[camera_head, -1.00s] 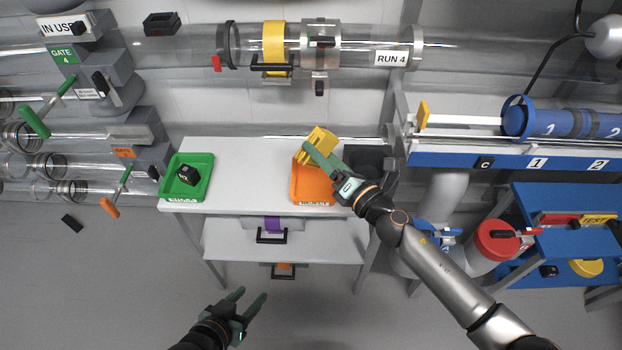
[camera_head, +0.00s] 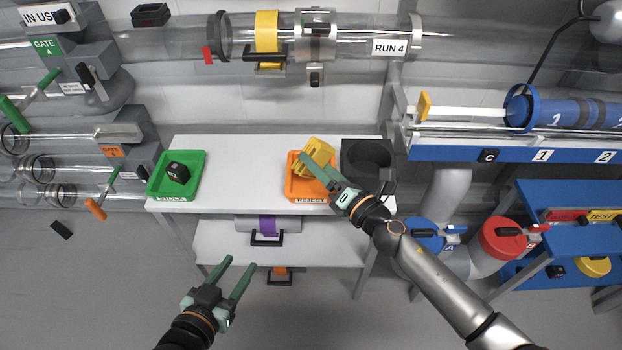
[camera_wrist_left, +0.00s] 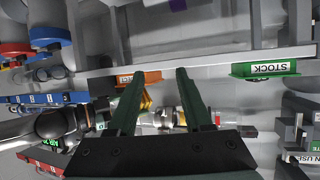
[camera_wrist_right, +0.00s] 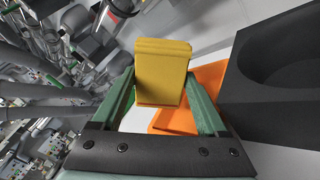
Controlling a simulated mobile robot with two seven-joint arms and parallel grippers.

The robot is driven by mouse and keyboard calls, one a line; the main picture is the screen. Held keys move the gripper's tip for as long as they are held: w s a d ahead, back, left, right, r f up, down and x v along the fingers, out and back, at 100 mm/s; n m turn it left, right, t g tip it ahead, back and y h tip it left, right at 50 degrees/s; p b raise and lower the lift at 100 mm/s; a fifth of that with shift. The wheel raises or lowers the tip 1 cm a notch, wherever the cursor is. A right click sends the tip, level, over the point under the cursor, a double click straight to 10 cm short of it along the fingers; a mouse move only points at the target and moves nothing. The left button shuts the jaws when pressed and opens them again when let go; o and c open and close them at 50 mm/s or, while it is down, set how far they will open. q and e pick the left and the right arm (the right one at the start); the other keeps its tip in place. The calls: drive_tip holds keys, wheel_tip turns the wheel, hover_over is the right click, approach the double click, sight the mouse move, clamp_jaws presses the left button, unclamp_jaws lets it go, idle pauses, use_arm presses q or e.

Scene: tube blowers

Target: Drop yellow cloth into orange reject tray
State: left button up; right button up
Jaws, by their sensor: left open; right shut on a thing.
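The yellow cloth (camera_head: 316,158), a folded block in shape, is held between the fingers of my right gripper (camera_head: 309,165). In the right wrist view the cloth (camera_wrist_right: 162,72) sits between both green fingertips. The orange reject tray (camera_head: 297,189) stands on the white table, below and around the cloth in the head view. Part of the tray (camera_wrist_right: 207,76) shows behind the cloth in the right wrist view. My right gripper is shut on the cloth over the tray. My left gripper (camera_head: 238,272) is open and empty, in front of the table.
A green stock tray (camera_head: 192,186) with a black block (camera_head: 178,173) stands at the table's left. A dark holder with a round opening (camera_head: 368,158) stands right beside the orange tray. The white tabletop (camera_head: 245,170) between the trays is clear.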

drive_tip(key=o, duration=1.1)
drive_tip(key=shift+s+d+f, duration=0.1)
drive_tip(key=shift+d, duration=0.05)
drive_tip(key=shift+s+d, duration=0.25)
drive_tip(key=shift+s, duration=0.05)
use_arm(q)
drive_tip(key=r, duration=0.1)
drive_tip(key=w+r+t, duration=0.1)
drive_tip(key=shift+w+r, duration=0.15)
drive_tip(key=shift+r, duration=0.2)
use_arm(e)
drive_tip(key=v, duration=1.1)
drive_tip(key=shift+s+r, duration=0.2)
drive_tip(key=shift+s, duration=0.05)
